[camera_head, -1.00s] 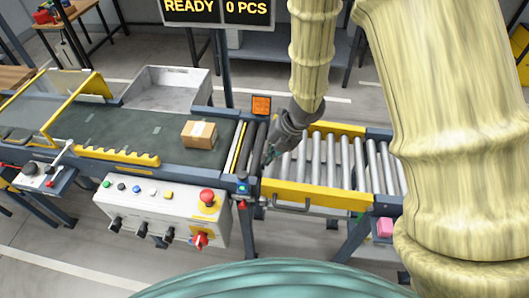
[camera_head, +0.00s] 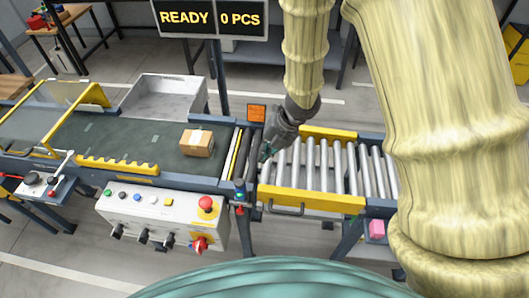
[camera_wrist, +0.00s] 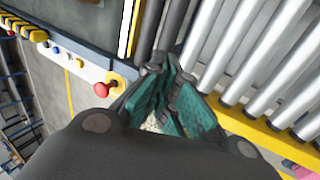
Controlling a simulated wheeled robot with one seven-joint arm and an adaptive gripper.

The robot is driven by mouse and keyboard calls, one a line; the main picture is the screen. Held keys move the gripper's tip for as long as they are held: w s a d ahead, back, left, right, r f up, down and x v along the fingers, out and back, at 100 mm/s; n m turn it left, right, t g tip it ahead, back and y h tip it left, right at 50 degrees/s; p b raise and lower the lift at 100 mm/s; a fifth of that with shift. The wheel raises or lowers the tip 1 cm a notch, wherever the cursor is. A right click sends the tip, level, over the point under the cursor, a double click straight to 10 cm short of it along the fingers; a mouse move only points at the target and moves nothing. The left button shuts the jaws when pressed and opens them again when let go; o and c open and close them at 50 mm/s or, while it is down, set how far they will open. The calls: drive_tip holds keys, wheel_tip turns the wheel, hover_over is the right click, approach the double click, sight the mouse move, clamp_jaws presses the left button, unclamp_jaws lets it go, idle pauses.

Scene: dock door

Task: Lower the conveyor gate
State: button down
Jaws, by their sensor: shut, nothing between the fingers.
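The conveyor gate appears to be the roller section with yellow side rails (camera_head: 330,199) at the right of the belt in the head view. It lies about level with the belt, and a grey bar handle (camera_head: 287,209) sits on its near rail. My gripper (camera_head: 268,152) is shut and empty, above the left end of the rollers by the belt's end. In the wrist view its teal fingers (camera_wrist: 172,105) are together, with the rollers (camera_wrist: 235,50) to their right. The tips hide what lies directly beneath them.
A cardboard box (camera_head: 197,143) sits on the dark belt (camera_head: 120,135). A control panel (camera_head: 160,213) with a red button (camera_head: 206,203) stands in front. A small orange sign (camera_head: 257,113) is behind my gripper. A display (camera_head: 212,18) reads READY, 0 PCS. A grey bin (camera_head: 165,95) stands behind the belt.

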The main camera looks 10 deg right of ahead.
wheel_tip(320, 180, up, 9)
drive_tip(key=shift+d, duration=0.2)
idle(0.3)
drive_tip(key=shift+s+r, duration=0.1)
